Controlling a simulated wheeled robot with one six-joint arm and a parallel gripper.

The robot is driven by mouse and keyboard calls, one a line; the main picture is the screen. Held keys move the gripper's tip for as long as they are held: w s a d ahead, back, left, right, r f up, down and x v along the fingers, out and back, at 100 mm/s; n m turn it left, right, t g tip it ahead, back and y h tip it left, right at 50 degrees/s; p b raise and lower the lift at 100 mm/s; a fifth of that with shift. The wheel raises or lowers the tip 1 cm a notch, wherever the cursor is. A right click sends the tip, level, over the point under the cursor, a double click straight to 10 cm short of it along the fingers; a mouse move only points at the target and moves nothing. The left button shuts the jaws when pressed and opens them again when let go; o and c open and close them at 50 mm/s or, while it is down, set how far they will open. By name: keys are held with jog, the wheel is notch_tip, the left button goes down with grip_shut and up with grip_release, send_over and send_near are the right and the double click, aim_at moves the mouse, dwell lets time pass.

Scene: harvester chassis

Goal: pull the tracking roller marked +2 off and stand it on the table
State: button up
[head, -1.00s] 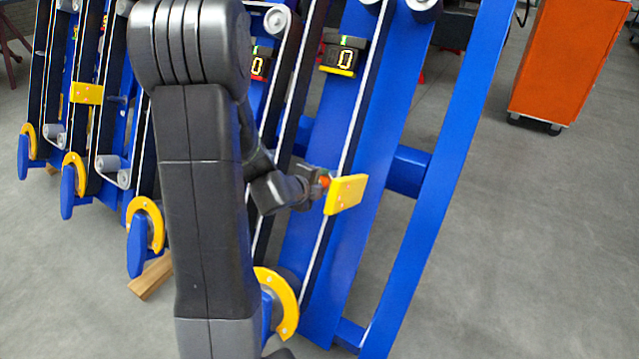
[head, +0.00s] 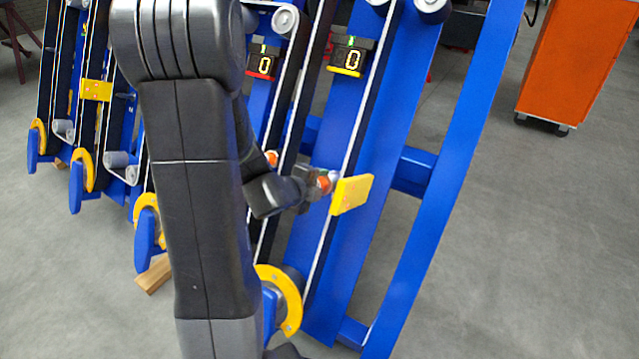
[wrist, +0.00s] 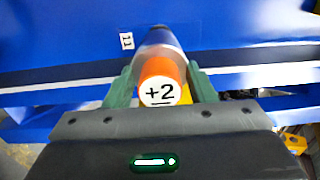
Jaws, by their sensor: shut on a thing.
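The tracking roller marked +2 (wrist: 160,70) has an orange end with a white label and a pale grey body. My gripper (wrist: 163,86) is shut on it, with one green finger on each side in the wrist view. The roller's far end points at the blue frame, near a small tag reading 11 (wrist: 126,41). In the head view my gripper (head: 316,184) holds the orange roller (head: 325,184) just left of a yellow plate (head: 352,194). I cannot tell whether the roller is clear of its mount. The table is not in view.
Blue slanted frames (head: 420,200) with belts fill the middle and left. Two displays reading 0 (head: 350,62) sit above my gripper. An orange cabinet (head: 575,60) stands at the back right. The floor at right is clear.

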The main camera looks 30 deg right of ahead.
jog(key=p+v, duration=0.2)
jog(key=v, duration=0.4)
jog(key=shift+r, duration=0.2)
dwell(0.9)
jog(key=shift+a, duration=0.1)
dwell(0.5)
